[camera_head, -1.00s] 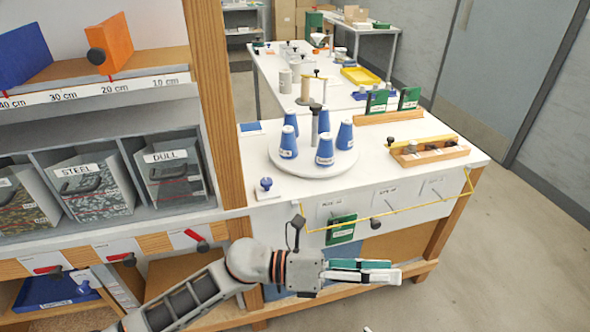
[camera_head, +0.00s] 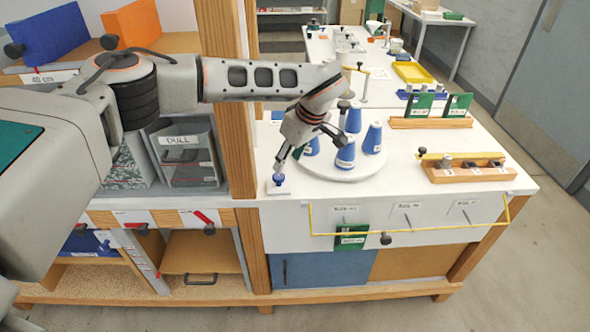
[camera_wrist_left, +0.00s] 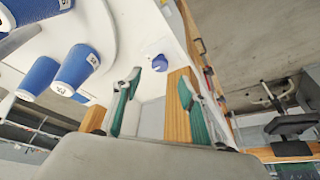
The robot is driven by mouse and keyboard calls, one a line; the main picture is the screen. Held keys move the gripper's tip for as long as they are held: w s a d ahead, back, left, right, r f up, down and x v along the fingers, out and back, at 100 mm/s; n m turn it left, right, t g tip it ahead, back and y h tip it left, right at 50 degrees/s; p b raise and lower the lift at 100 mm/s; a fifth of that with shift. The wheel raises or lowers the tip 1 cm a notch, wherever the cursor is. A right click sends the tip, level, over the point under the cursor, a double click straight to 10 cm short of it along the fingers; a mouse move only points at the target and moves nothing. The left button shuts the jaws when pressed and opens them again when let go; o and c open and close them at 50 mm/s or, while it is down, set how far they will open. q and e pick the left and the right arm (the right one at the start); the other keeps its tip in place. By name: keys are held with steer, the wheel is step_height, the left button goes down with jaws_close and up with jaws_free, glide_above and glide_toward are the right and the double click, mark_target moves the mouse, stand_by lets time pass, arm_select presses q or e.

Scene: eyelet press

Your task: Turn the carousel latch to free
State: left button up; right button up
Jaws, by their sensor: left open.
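The carousel latch is a small blue knob (camera_head: 278,180) on a white square plate at the front left corner of the white table. It also shows in the wrist view as a blue round knob (camera_wrist_left: 159,62) just beyond the fingertips. My left gripper (camera_head: 280,163) reaches down over the knob from above. In the wrist view the left gripper (camera_wrist_left: 159,82) is open, its two green-and-grey fingers apart with nothing between them. The white round carousel (camera_head: 343,174) with several blue cone-shaped cups (camera_head: 345,154) stands right of the latch, partly hidden by my left arm. My right gripper does not show.
A wooden post (camera_head: 228,110) and the shelf unit stand close left of the latch. A wooden block tray (camera_head: 478,174) and green cards (camera_head: 420,106) are at the right. A yellow rail (camera_head: 420,233) runs along the table front. The table front right of the latch is clear.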

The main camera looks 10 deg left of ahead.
mark_target(279, 176)
arm_select(q)
steer(key=shift+p+x, duration=0.35)
steer(key=shift+x, duration=3.5)
steer(key=shift+w+a, duration=0.1)
steer(key=shift+a, duration=0.1)
steer(key=c, duration=1.1)
